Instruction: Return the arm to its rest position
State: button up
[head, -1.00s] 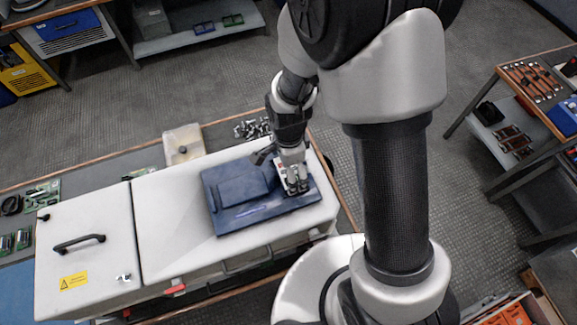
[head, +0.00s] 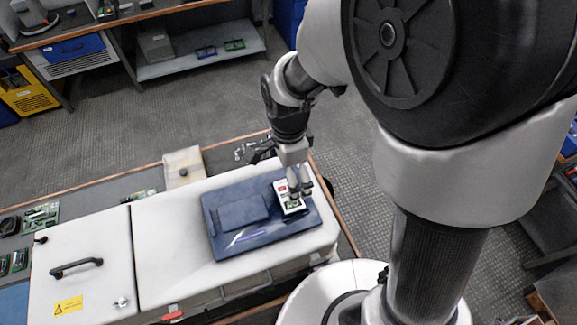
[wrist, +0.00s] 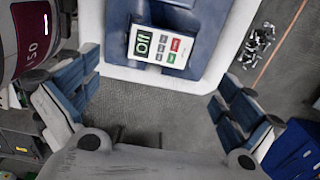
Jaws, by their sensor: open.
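My gripper (head: 299,188) is open and empty. In the head view it points down over the right part of a blue tray-like panel (head: 228,246). In the wrist view its two fingers stand wide apart, one on each side of the picture. A small white device (wrist: 163,47) with a green display reading "Off" and red and green buttons lies on the blue panel, between and beyond the fingers; it also shows in the head view (head: 291,210), partly hidden by the fingers. The gripper appears apart from it. My arm is bent, with a large link filling the right of the head view.
The panel lies on a long white cabinet (head: 170,250) with a black handle and yellow warning label. A beige box (head: 183,167) stands behind it. Loose metal parts (wrist: 258,45) lie near the bench edge. Open grey floor (head: 190,105) separates the bench from the shelves behind.

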jog(key=shift+r, duration=0.95)
jog(key=shift+d, duration=0.1)
jog(key=s+d+r+n+t+b, duration=0.1)
jog(key=s+d+n+t+b, duration=0.3)
jog(key=s+d+n+b, duration=0.6)
jog(key=s+n+b, duration=0.3)
jog(key=n+b, duration=0.1)
jog(key=shift+s+d+r+n+t, duration=0.2)
jog(key=shift+s+d+n+t, duration=0.1)
jog(key=shift+d+n, duration=0.1)
jog(key=shift+w, duration=0.1)
